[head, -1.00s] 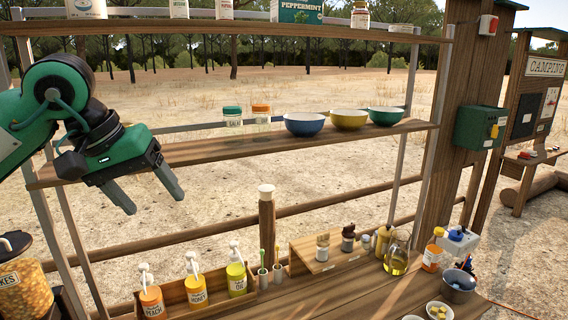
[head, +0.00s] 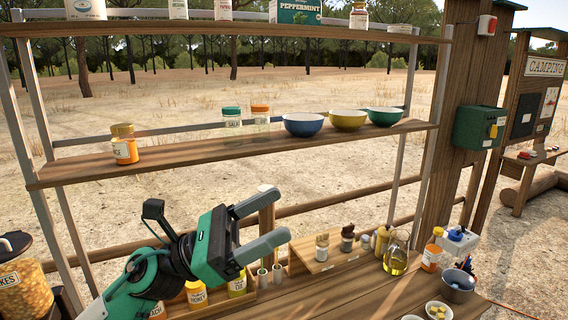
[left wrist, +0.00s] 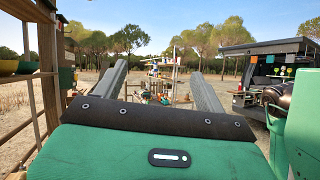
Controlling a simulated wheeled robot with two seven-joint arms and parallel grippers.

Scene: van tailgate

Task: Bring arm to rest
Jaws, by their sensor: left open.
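My left gripper (head: 262,223) is open and empty. In the head view it hangs in front of the shelf unit, below the middle shelf, and hides part of the bottle rack and a wooden post. Its two grey fingers also show wide apart in the left wrist view (left wrist: 158,90), with nothing between them. An orange jar with a gold lid (head: 124,144) stands upright at the left of the middle shelf (head: 200,153), apart from the gripper. My right gripper is in neither view.
Two jars (head: 231,121) and the blue (head: 303,125), yellow (head: 348,120) and green bowls stand farther right on the middle shelf. Below are syrup bottles (head: 196,294), an oil bottle (head: 396,261) and a metal bowl (head: 457,286). The counter front (head: 350,297) is mostly clear.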

